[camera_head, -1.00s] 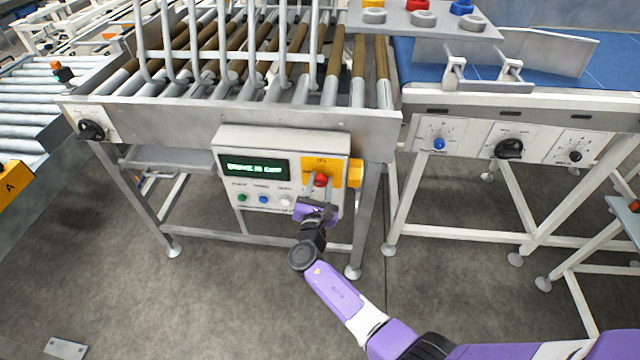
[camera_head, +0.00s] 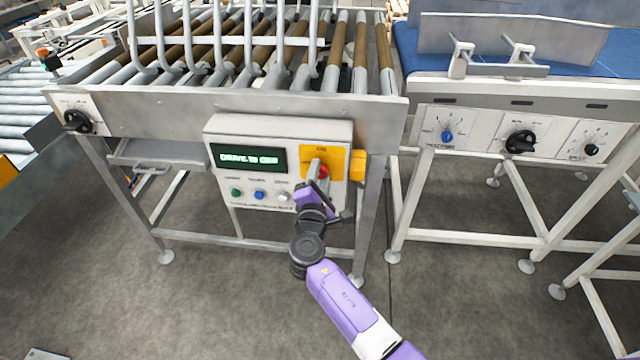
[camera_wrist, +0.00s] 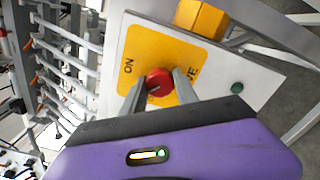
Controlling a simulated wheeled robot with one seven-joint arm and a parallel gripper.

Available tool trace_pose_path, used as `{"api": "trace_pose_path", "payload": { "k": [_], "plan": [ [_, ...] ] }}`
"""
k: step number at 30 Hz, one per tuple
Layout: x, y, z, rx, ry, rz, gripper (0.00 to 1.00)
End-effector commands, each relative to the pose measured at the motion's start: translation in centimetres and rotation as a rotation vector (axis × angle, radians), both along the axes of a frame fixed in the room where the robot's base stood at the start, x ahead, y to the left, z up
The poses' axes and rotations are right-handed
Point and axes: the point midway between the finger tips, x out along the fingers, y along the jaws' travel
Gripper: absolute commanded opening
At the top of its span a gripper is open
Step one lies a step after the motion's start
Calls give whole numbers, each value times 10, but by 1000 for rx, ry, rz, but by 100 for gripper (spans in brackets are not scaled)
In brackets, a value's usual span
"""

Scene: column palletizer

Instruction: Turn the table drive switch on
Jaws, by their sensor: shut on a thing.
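The table drive switch is a red rotary knob (camera_wrist: 159,82) on a yellow plate (camera_wrist: 190,58) in the wrist view, with "ON" lettered at the plate's left side. In the head view the knob (camera_head: 321,172) is partly hidden by my gripper. The yellow plate sits at the right of a white control box (camera_head: 334,130) with a green-lit display (camera_head: 248,158) that seems to read "DRIVE" and more. My gripper (camera_wrist: 157,92) is shut on the red knob, one finger on each side. In the head view my gripper (camera_head: 318,176) reaches it from below.
Green, blue and white buttons (camera_head: 259,195) sit left of the knob on the box. A yellow block (camera_head: 358,166) juts from the box's right side. The roller table frame (camera_head: 150,115) is above. A black rotary switch (camera_head: 519,142) is on the right conveyor.

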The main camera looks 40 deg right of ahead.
Motion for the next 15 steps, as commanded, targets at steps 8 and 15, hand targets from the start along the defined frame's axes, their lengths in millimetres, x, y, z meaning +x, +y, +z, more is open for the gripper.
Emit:
{"api": "trace_pose_path", "payload": {
  "k": [8,15],
  "plan": [
    [0,1,-7,162,-209,1,0],
    [0,0,-7,296,-378,0,0]
  ]
}}
